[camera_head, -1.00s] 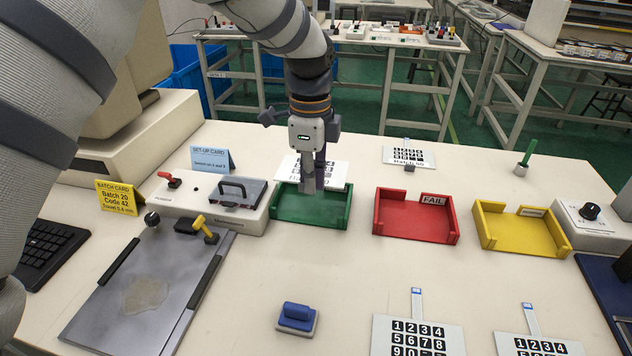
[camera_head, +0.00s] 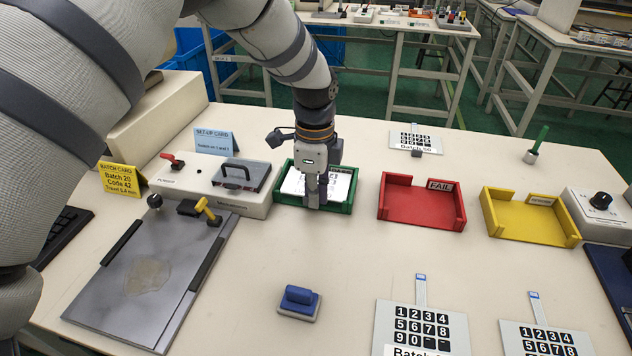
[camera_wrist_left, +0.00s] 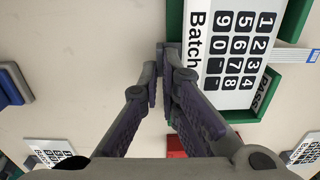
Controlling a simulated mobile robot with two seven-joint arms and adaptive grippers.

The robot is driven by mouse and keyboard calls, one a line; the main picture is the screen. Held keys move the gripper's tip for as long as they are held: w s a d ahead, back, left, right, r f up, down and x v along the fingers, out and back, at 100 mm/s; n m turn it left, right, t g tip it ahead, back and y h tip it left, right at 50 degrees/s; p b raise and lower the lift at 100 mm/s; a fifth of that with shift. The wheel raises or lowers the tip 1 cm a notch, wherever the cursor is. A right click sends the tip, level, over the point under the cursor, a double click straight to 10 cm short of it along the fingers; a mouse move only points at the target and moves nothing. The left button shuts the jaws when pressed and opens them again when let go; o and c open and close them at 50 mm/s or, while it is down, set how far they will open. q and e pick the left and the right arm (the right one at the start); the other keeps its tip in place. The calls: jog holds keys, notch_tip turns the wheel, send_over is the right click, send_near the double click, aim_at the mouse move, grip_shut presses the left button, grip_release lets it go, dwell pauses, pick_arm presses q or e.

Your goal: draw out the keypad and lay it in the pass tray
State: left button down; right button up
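The keypad (camera_head: 340,184), a white card with black number keys and "Batch" lettering, lies within the green pass tray (camera_head: 290,201). My left gripper (camera_head: 317,200) points down at the tray's near side and hides part of the card. In the left wrist view the fingertips (camera_wrist_left: 171,62) are nearly together at the lettered edge of the keypad (camera_wrist_left: 232,48), and seem to pinch it. There the tray's "PASS" label and green wall (camera_wrist_left: 274,82) show beside the card, and the card's tail reaches over the wall. My right gripper is not in view.
A red FAIL tray (camera_head: 420,205) and a yellow tray (camera_head: 528,216) stand to the right. A grey device with a handle (camera_head: 240,178) is close on the left. More keypads (camera_head: 420,325) lie in front, near a blue-handled block (camera_head: 299,302). Bare table lies before the trays.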

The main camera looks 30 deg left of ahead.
pick_arm(q)
jog(key=shift+f, duration=0.6)
dwell(0.5)
jog(key=c, duration=1.7)
grip_release()
notch_tip(320, 180, up, 12)
jog(key=shift+r, duration=0.1)
